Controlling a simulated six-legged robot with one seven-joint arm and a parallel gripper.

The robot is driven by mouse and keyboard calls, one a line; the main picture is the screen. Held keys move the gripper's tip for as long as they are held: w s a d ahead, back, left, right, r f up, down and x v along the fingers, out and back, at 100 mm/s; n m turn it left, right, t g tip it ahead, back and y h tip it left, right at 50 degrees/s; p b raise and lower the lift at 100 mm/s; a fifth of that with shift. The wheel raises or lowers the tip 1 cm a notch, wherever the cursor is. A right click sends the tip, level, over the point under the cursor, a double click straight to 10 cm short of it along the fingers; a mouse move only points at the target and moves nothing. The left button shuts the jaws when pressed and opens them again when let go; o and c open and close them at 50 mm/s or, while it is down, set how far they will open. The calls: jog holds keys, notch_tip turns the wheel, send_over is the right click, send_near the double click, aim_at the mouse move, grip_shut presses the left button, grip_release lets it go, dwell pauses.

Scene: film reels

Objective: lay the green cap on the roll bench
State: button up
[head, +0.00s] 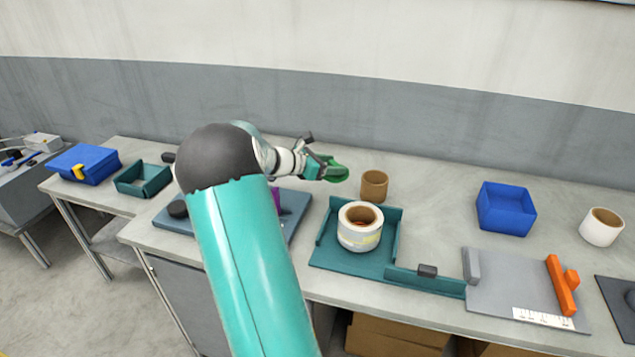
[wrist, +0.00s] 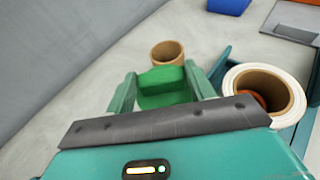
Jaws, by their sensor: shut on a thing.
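The green cap (head: 336,173) is between the fingers of my gripper (head: 325,168), held above the bench to the left of a brown cardboard core. In the wrist view the green cap (wrist: 163,86) sits between the two teal fingers of my gripper (wrist: 162,90), which is shut on it. The roll bench (head: 450,168) is the long grey table; its pale top shows around the cap. My arm hides part of the bench's left side.
A brown core (head: 374,185) stands just right of the cap. A white film roll (head: 359,227) sits in a teal tray (head: 335,262). A blue bin (head: 505,210), a white roll (head: 601,227) and an orange-handled board (head: 510,285) stand further right. Bare bench top lies between core and blue bin.

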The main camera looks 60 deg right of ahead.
jog(key=w+d+f, duration=0.3)
jog(key=f, duration=0.1)
jog(key=w+d+f, duration=0.3)
jog(key=w+d, duration=0.1)
jog(key=shift+w+d+f, duration=0.1)
jog(key=shift+w+f, duration=0.15)
jog(key=shift+f, duration=0.1)
jog(key=shift+w+d+f, duration=0.2)
jog(key=shift+w+f, duration=0.05)
jog(key=shift+f, duration=0.15)
jog(key=shift+w+d+f, duration=0.1)
jog(key=shift+w+f, duration=0.05)
jog(key=shift+f, duration=1.55)
jog(key=shift+f, duration=0.1)
jog(key=o, duration=1)
jog(key=shift+o, duration=0.2)
jog(key=shift+w+a+r, duration=0.15)
jog(key=shift+a+r, duration=0.05)
jog(key=v, duration=1.1)
jog(key=shift+w+a+r, duration=0.1)
jog(key=shift+a, duration=0.1)
